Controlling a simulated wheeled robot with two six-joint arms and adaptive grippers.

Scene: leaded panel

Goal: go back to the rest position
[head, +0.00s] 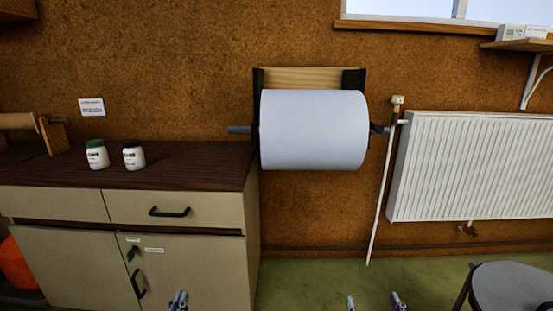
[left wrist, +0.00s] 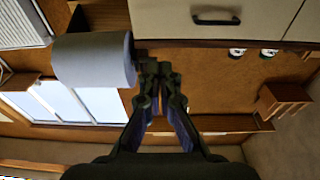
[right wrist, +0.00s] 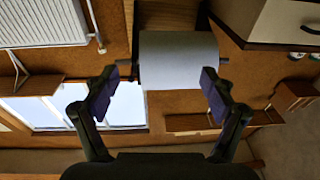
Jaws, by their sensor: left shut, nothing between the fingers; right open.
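My left gripper (head: 178,300) shows at the bottom of the head view, in front of the cabinet doors. It is shut and empty; its closed fingers (left wrist: 158,80) show in the left wrist view with nothing between them. My right gripper (head: 373,303) shows at the bottom of the head view, over the green floor. It is open, its fingers (right wrist: 160,92) wide apart and empty in the right wrist view. Neither gripper touches anything in view. The wrist views show the room upside down.
A wooden cabinet (head: 200,209) with a dark top stands at left, bearing two white jars (head: 97,155) (head: 134,155). A large paper roll (head: 313,130) hangs on the wall. A radiator (head: 475,165) is at right, a grey stool (head: 513,288) at lower right. Green floor (head: 320,280) is open between.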

